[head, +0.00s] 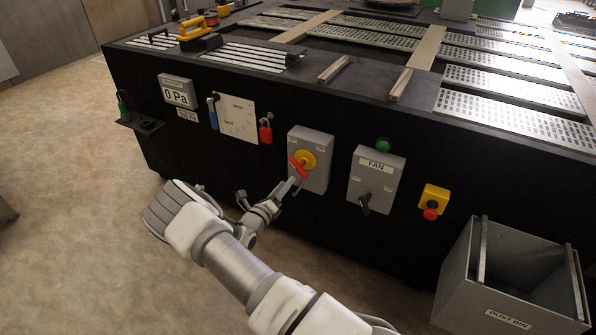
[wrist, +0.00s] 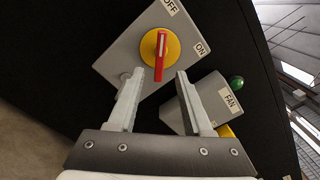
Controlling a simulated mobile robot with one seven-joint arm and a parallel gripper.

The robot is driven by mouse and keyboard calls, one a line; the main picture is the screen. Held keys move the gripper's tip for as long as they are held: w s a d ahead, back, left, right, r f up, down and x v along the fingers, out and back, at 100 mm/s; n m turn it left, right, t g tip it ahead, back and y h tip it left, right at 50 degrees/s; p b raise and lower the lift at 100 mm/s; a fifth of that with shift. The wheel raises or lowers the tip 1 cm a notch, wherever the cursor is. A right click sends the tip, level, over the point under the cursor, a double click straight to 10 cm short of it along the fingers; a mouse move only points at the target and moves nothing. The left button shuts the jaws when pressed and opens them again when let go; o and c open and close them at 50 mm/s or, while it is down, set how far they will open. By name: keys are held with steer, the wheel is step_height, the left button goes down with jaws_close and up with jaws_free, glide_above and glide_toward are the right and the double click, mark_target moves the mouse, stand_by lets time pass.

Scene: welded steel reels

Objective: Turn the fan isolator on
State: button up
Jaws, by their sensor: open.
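The fan isolator is a grey box (head: 318,176) on the black cabinet front, with a yellow disc and a red handle (head: 299,168). My gripper (head: 293,184) is in front of the box, just below the handle. In the wrist view my gripper (wrist: 159,75) is open and empty, with the handle's lower end showing between the fingertips. I cannot tell whether the fingers reach around it or touch it.
Right of the isolator is a FAN box (head: 376,180) with a dark knob and a green lamp (head: 383,145) above. Further right are a yellow box with a red button (head: 431,207) and a protruding dust bin (head: 505,290). A red padlock (head: 266,132) hangs to the left.

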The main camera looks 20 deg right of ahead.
mark_target(297, 170)
steer(key=b+x, duration=0.1)
steer(key=x, duration=0.8)
steer(key=shift+w+d+b, duration=0.15)
steer(key=shift+d+b, duration=0.05)
steer(key=shift+b, duration=0.1)
jaws_close()
